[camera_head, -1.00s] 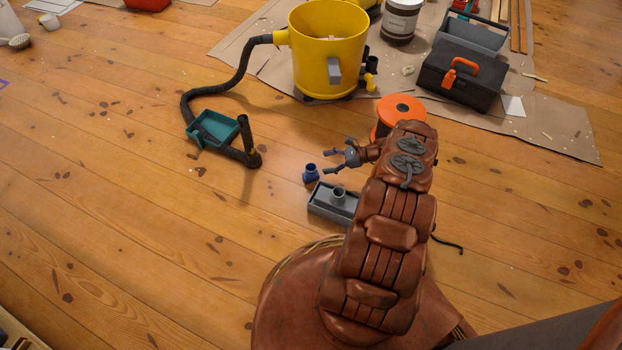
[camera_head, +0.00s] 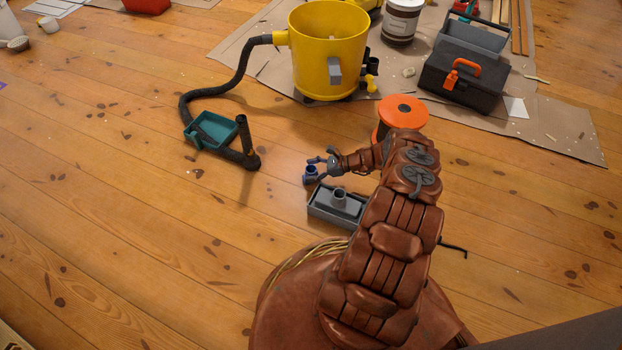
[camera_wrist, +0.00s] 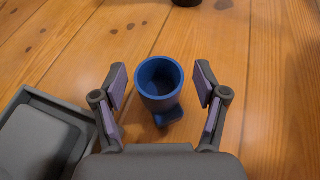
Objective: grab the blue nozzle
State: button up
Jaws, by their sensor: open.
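The blue nozzle (camera_head: 311,174) stands on the wooden floor, just behind the grey tray. In the wrist view the nozzle (camera_wrist: 160,80) shows its round open top, with a small blue part sticking out toward the gripper. My gripper (camera_head: 316,170) is low at the nozzle, coming from the right. In the wrist view my gripper (camera_wrist: 161,95) is open, with one purple-padded finger on each side of the nozzle. A gap shows between the nozzle and each pad. I cannot tell the exact height of the fingertips.
A grey tray (camera_head: 325,213) with a grey piece lies close in front. An orange spool (camera_head: 403,110) stands behind my arm. A yellow vacuum bucket (camera_head: 310,60) with a black hose and a teal tray (camera_head: 200,143) are further back.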

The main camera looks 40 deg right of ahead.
jog(key=shift+a, duration=0.1)
jog(key=c, duration=1.3)
jog(key=shift+r, duration=0.1)
